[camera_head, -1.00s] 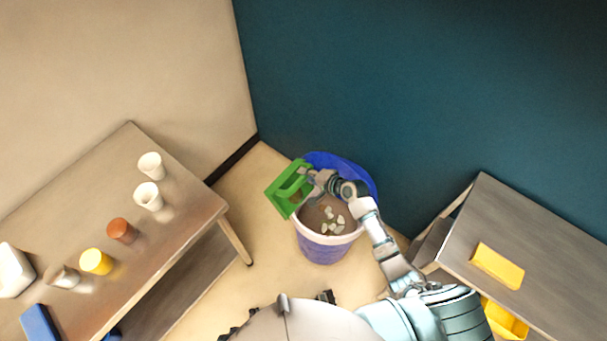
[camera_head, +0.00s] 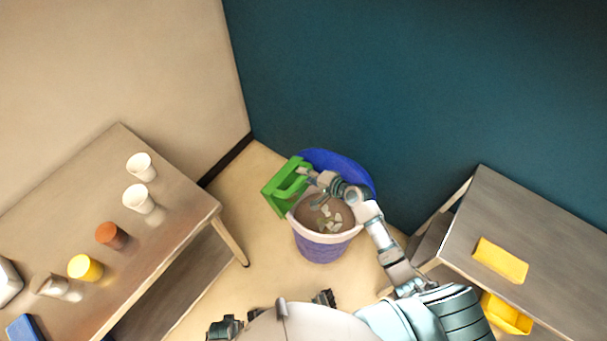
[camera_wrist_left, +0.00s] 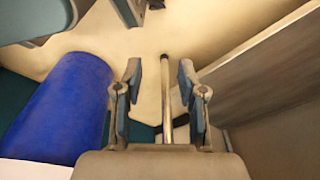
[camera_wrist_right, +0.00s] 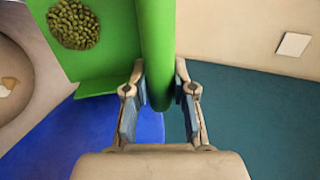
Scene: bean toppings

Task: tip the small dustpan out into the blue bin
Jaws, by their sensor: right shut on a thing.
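The small green dustpan (camera_head: 272,201) is over the left rim of the blue bin (camera_head: 322,250) in the head view. My right gripper (camera_head: 311,176) is shut on its green handle (camera_wrist_right: 156,50). In the right wrist view a heap of green beans (camera_wrist_right: 74,24) lies on the pan. The bin has a pale rim, and pale scraps (camera_head: 335,220) lie on its brownish inside. A blue panel (camera_head: 345,168) stands up at its back. My left gripper (camera_wrist_left: 160,100) is open and empty in the left wrist view, with the blue bin (camera_wrist_left: 62,110) to its left.
A table (camera_head: 170,245) at the left holds white cups (camera_head: 140,198), a brown jar (camera_head: 111,235) and a yellow one (camera_head: 85,267). A table (camera_head: 520,235) at the right bears a yellow block (camera_head: 500,260). Walls meet behind the bin.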

